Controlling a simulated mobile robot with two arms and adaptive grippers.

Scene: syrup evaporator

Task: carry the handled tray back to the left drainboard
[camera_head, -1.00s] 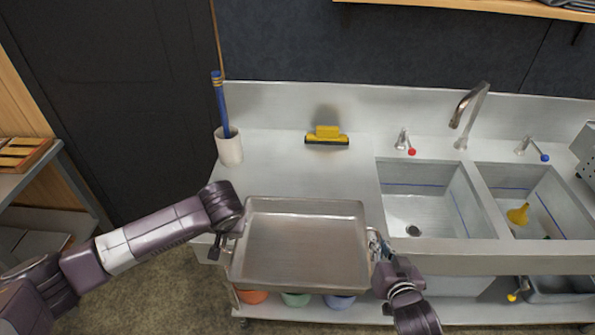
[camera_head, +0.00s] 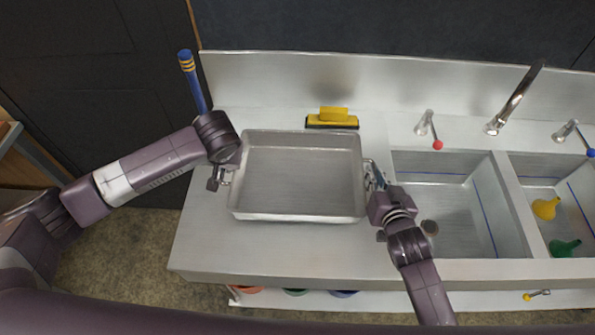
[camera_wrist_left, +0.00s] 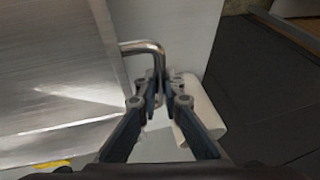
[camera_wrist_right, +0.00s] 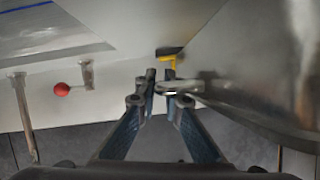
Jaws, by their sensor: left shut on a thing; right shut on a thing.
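The handled tray (camera_head: 300,176) is a shallow, empty metal pan. In the head view it is over the left drainboard (camera_head: 290,245), left of the sinks; whether it touches the surface I cannot tell. My left gripper (camera_head: 222,176) is shut on the handle at its left side, and the bent handle bar (camera_wrist_left: 143,47) shows between the fingers in the left wrist view. My right gripper (camera_head: 372,182) is shut on the right-side handle, which also shows in the right wrist view (camera_wrist_right: 180,87). The tray looks about level.
A yellow-and-black squeegee (camera_head: 332,118) lies behind the tray by the backsplash. A blue-handled brush (camera_head: 192,80) stands at the back left, its white cup (camera_wrist_left: 197,105) partly hidden. The left sink basin (camera_head: 450,205) and red-knobbed tap (camera_head: 430,128) are to the right.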

